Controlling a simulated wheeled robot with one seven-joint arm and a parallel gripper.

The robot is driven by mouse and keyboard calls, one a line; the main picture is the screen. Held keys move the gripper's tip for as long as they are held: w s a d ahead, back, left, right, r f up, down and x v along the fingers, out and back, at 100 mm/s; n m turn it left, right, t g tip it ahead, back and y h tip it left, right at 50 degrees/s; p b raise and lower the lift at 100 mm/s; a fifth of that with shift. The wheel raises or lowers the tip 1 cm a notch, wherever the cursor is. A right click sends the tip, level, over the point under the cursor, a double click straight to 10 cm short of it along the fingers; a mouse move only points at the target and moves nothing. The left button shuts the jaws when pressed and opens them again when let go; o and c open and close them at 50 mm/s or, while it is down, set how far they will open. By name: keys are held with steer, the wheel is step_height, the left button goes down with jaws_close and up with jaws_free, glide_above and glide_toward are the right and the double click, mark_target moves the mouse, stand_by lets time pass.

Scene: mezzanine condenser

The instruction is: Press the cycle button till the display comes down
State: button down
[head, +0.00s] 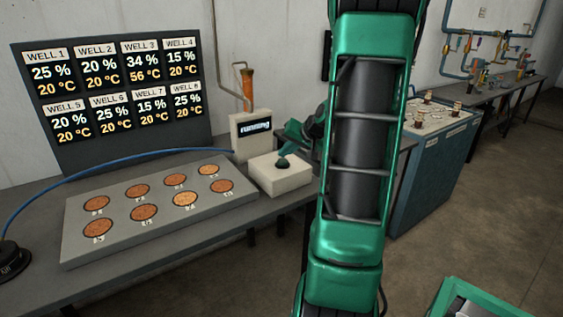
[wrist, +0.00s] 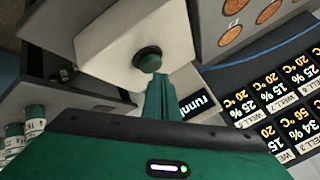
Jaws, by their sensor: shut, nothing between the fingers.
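The cycle button (head: 283,165) is a dark round button on top of a white box (head: 290,180) on the bench; the wrist view shows it too (wrist: 149,58). My gripper (head: 283,155) is shut and empty, its tips at the button. In the wrist view the closed fingers (wrist: 158,76) reach the button's edge; I cannot tell whether it is pressed down. A small display (head: 255,128) behind the box reads "running". The large display board (head: 120,98) shows well 3 at 34 % and 56 °C; the other wells read 20 °C and 15 to 25 %.
A grey plate (head: 160,222) with several round copper-coloured wells lies left of the button box. A blue hose (head: 120,158) arcs over the bench to a black round object (head: 12,262). A blue cabinet (head: 430,170) stands at right, with open floor beyond.

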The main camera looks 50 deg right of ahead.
mark_target(285, 161)
steer(key=shift+r, duration=0.3)
steer(key=shift+r, duration=2.5)
